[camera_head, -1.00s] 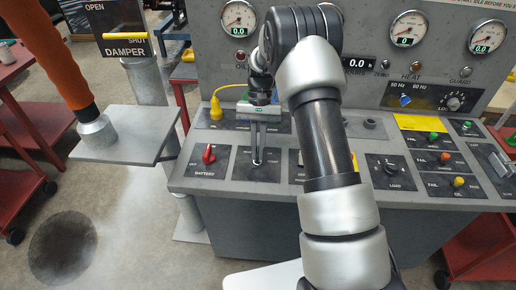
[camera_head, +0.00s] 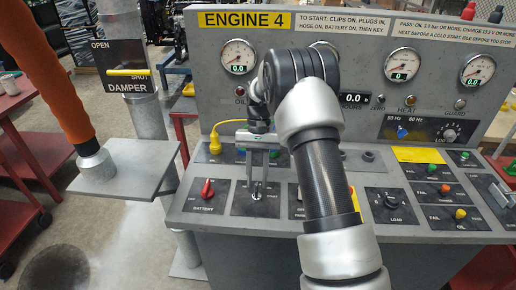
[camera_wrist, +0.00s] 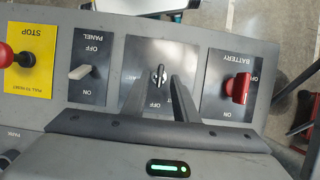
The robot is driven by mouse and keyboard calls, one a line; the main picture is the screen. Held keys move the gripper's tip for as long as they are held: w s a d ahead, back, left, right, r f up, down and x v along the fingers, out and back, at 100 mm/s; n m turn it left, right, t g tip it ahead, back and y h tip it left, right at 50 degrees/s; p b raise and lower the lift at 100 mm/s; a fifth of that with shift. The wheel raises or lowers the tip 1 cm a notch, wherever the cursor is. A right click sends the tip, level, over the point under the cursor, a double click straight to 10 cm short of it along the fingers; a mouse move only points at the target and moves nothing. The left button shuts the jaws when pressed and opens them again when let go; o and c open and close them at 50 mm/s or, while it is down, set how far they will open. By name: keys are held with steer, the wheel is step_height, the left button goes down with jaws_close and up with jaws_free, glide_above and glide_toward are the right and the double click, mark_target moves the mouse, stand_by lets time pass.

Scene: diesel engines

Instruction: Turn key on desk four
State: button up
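The desk with the yellow ENGINE 4 sign (camera_head: 244,20) stands in front of me. Its key switch (camera_wrist: 158,76) is a small dark key on a black plate, between the BATTERY and PANEL plates in the wrist view. My gripper (camera_wrist: 160,88) points down at this plate, with one finger on each side of the key. Gaps show between the key and both fingers, so it is open and not holding it. In the head view my gripper (camera_head: 258,188) is over the key plate (camera_head: 243,206), and the fingers partly hide the key.
The red BATTERY knob (camera_head: 207,189) is close beside the key plate. On the other side are the PANEL switch (camera_wrist: 83,71) and red STOP button (camera_wrist: 7,56). A yellow plug (camera_head: 214,143) with its cable is behind. The damper handle (camera_head: 128,72) stands at left.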

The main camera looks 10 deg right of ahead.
steer(key=p+v, duration=0.1)
steer(key=v, duration=1.4)
steer(key=shift+r, duration=0.15)
steer(key=shift+w+r, duration=0.1)
steer(key=s+a+r+n+t+p, duration=0.2)
steer(key=s+r+t, duration=0.3)
steer(key=s+r, duration=0.95)
steer(key=s+f+n+t+h, duration=0.1)
steer(key=s+t, duration=0.3)
steer(key=s, duration=1.3)
steer(key=shift+s+n+t+p, duration=0.3)
steer(key=shift+t+p, duration=0.1)
steer(key=shift+p, duration=0.05)
steer(key=shift+f, duration=0.15)
